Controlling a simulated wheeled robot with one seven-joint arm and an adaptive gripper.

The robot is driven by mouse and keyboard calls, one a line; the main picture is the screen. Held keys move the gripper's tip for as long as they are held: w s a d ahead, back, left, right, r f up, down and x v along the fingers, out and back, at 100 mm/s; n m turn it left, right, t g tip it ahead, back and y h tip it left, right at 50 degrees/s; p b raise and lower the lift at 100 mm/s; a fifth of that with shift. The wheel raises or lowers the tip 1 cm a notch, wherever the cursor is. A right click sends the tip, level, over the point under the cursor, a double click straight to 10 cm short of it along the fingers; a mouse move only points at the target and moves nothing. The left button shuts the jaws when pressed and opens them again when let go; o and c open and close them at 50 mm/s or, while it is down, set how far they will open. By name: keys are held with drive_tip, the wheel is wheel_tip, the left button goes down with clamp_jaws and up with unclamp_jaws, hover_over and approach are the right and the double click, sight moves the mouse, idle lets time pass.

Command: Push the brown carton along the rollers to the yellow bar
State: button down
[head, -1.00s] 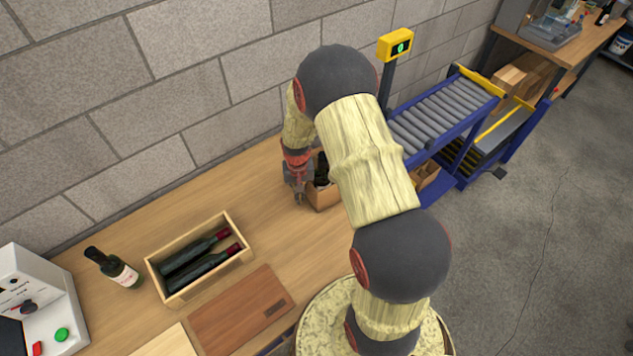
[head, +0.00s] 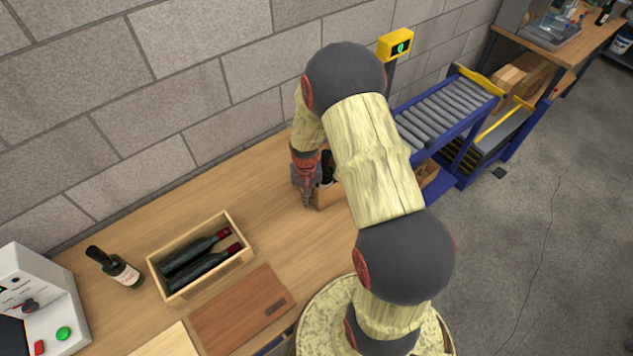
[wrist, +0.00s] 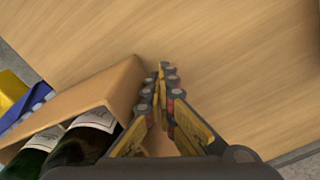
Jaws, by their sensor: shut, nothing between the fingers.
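The brown carton (head: 329,197) stands on the bench near its right end, partly hidden behind my arm. Dark bottles stand in it, and the wrist view shows two white-labelled ones beside the carton's wall (wrist: 112,88). My gripper (head: 307,204) is shut and empty, low at the carton's left side. In the wrist view its fingertips (wrist: 162,72) are close against the carton wall; I cannot tell whether they touch. The grey rollers (head: 440,115) run in a blue frame beyond the bench, away to the upper right. The yellow bar (head: 479,80) crosses their far end.
A yellow display post (head: 396,45) stands beside the rollers by the block wall. Bench is bare left of my gripper.

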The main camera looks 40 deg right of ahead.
drive_tip(key=shift+d, duration=3.1)
drive_tip(key=shift+d+b, duration=0.5)
drive_tip(key=shift+d, duration=2.65)
drive_tip(key=shift+d+b, duration=0.3)
drive_tip(key=shift+d, duration=2.55)
drive_tip(key=shift+d+b, duration=0.4)
drive_tip(key=shift+d, duration=2.6)
